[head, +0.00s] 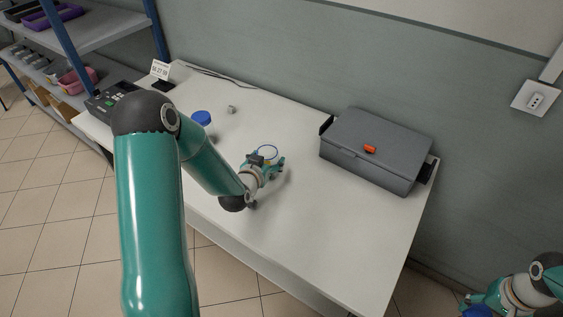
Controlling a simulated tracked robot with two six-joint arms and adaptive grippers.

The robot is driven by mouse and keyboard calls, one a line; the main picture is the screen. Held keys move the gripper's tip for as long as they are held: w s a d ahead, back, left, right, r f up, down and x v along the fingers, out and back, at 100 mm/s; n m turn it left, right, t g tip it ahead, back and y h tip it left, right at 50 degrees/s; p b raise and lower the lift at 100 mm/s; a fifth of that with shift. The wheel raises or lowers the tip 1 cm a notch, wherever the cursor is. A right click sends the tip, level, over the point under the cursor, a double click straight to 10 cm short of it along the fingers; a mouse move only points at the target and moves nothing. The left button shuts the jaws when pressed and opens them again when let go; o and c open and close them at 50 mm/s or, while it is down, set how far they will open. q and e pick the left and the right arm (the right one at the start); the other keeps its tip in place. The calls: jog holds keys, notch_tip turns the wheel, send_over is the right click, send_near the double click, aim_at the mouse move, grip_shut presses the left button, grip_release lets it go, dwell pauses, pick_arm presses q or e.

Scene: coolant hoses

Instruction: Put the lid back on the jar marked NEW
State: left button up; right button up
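An open jar (268,152) with a pale round rim stands on the white table, left of the grey case. My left gripper (267,161) is at this jar, its teal fingers on either side; whether they press on it I cannot tell. The gripper hides most of the jar's body, and no NEW mark is readable. A second round item with a blue top (201,118) stands farther left on the table. My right gripper (480,304) is at the bottom right, off the table, with a blue lid-like thing (478,311) at its fingers, cut by the frame edge.
A small grey piece (231,110) lies near the back. A dark device (113,98) and a small display (160,70) are at the left end. The table's front right is clear.

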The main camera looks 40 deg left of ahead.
pick_arm(q)
jog(key=c, duration=0.8)
jog(key=shift+r, duration=0.1)
jog(key=shift+c, duration=0.2)
pick_arm(e)
jog(key=shift+r+p, duration=0.65)
jog(key=shift+r, duration=0.05)
pick_arm(q)
notch_tip(320, 180, up, 20)
jog(key=o, duration=0.8)
jog(key=c, duration=1.1)
